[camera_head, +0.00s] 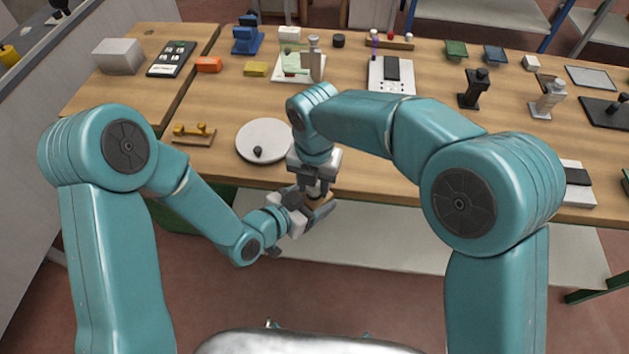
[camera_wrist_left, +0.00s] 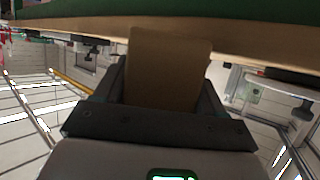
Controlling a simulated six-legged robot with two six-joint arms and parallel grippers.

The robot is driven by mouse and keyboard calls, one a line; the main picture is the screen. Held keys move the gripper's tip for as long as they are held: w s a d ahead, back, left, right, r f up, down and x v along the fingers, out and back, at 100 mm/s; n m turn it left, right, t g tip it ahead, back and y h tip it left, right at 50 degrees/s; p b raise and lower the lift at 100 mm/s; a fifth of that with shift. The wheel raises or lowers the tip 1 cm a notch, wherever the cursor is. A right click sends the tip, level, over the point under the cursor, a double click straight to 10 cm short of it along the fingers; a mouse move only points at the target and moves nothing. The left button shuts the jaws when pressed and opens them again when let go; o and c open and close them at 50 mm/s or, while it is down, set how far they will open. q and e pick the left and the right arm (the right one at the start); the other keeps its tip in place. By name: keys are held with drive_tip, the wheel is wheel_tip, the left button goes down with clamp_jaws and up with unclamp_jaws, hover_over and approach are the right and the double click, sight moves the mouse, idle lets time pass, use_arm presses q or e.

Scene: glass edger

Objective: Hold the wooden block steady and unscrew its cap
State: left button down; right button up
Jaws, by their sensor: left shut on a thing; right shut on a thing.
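The wooden block (camera_wrist_left: 168,70) fills the middle of the left wrist view, upright between the fingers of my left gripper (camera_wrist_left: 165,100). In the head view only a small tan bit of the block shows in front of the table's front edge, between the fingers of my left gripper (camera_head: 318,210), which is shut on it. My right gripper (camera_head: 316,187) comes down from above and is shut at the top of the block. The cap is mostly hidden between its fingers, so its fit on the block cannot be seen.
The wooden table (camera_head: 225,105) lies just beyond both grippers. A white round plate (camera_head: 275,135) with a small dark knob is near its front edge, beside a yellow-handled piece (camera_head: 192,132). Several stands and boxes fill the back. A pale lower shelf (camera_head: 450,250) shows below.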

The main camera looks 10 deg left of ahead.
drive_tip(key=n, duration=0.5)
drive_tip(key=shift+s, duration=0.1)
drive_tip(key=n, duration=0.3)
drive_tip(key=o, duration=1.2)
drive_tip(key=shift+c, duration=0.2)
drive_tip(key=shift+a, duration=0.1)
drive_tip(key=shift+a, duration=0.1)
